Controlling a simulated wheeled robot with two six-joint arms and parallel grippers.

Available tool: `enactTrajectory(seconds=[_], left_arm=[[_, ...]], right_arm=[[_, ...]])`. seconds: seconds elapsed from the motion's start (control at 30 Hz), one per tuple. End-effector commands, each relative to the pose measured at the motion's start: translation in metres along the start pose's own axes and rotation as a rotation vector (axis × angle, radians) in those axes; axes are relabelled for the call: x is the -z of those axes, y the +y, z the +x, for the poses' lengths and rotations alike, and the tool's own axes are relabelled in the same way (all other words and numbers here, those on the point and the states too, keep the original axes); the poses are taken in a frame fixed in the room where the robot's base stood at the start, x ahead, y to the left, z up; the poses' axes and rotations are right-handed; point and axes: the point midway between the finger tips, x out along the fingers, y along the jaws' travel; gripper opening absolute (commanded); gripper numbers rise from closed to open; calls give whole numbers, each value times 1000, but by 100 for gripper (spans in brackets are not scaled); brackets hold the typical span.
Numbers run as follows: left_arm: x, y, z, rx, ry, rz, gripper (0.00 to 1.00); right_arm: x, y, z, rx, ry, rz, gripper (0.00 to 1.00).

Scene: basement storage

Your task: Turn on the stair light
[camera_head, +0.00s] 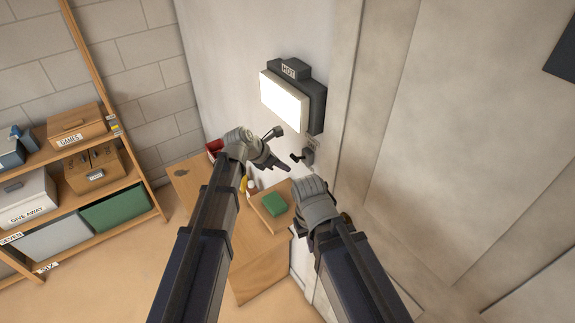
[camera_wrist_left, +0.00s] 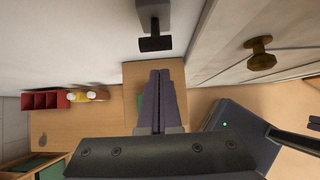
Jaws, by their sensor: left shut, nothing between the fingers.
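A small wall switch box (camera_head: 308,156) with a dark lever (camera_head: 297,158) is on the pale wall. In the left wrist view the switch box (camera_wrist_left: 153,12) shows at the top with its dark crosspiece (camera_wrist_left: 155,44) facing me. My left gripper (camera_head: 287,168) is shut and empty, just below and left of the lever in the head view. In the left wrist view its fingertips (camera_wrist_left: 160,73) point at the crosspiece with a gap between. My right gripper (camera_head: 318,205) is lower right; its fingers are hidden.
A bright white panel lamp (camera_head: 283,102) with a "HOT" label sits above the switch. Below are a wooden bench (camera_head: 262,265) and a tray (camera_head: 258,210) with a green block (camera_head: 274,204). A brown knob (camera_wrist_left: 260,52) is right of the switch. Shelves (camera_head: 135,220) stand left.

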Motion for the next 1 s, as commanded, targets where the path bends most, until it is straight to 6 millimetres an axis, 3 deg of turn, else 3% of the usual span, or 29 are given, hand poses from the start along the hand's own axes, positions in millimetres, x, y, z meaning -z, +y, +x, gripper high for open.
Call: enactTrajectory(seconds=[0.13,0.2,0.7,1.0], left_arm=[[22,2,7,0,0,1,0],[13,2,-10,0,0,1,0],[7,1,-78,-1,0,1,0],[7,2,-96,0,0,1,0]], right_arm=[[1,-2,19,-1,0,-4,0],[0,0,0,-1,0,-2,0],[-3,5,-57,2,0,11,0],[-4,6,-70,2,-1,11,0]])
